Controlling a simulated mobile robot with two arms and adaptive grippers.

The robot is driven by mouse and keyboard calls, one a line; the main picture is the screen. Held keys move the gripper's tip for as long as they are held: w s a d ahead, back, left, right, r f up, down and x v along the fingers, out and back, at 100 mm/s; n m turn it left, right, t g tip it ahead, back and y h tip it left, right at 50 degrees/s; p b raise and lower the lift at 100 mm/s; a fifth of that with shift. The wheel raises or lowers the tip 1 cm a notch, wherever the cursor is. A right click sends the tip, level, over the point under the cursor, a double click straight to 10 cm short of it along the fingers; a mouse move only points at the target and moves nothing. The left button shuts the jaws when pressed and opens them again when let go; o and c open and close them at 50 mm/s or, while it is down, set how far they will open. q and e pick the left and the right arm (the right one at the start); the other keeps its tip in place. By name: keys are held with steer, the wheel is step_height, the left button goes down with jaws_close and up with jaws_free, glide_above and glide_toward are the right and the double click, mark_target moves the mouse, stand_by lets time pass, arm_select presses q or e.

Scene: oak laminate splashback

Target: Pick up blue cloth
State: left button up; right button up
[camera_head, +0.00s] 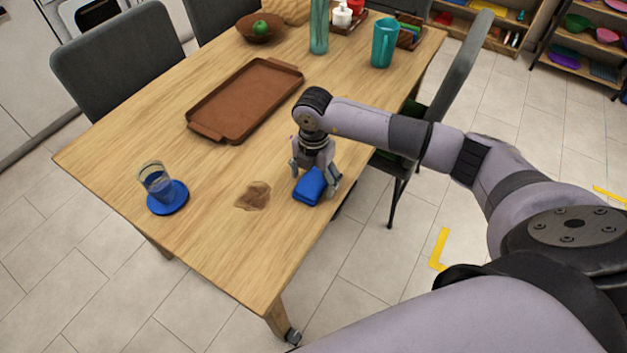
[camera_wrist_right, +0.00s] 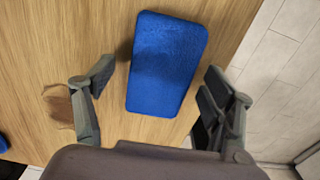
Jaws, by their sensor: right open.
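The blue cloth (camera_head: 310,186) is a folded, rounded block lying on the wooden table near its right edge. In the right wrist view the cloth (camera_wrist_right: 165,62) lies between and ahead of the open fingers, with a gap on both sides. My right gripper (camera_head: 315,178) is open, points down over the cloth and hides part of it. Its two fingertips also show in the right wrist view (camera_wrist_right: 160,82). I cannot tell how high the fingertips are above the table. My left gripper is in neither view.
A brown spill (camera_head: 253,195) lies left of the cloth. A glass (camera_head: 155,178) stands on a blue coaster (camera_head: 168,204) at the left. A brown tray (camera_head: 244,98), a teal pitcher (camera_head: 385,42) and a bowl with a green apple (camera_head: 260,28) are farther back. A chair (camera_head: 462,70) stands at the right edge.

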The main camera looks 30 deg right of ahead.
steer(key=shift+f, duration=0.1)
steer(key=c, duration=1.2)
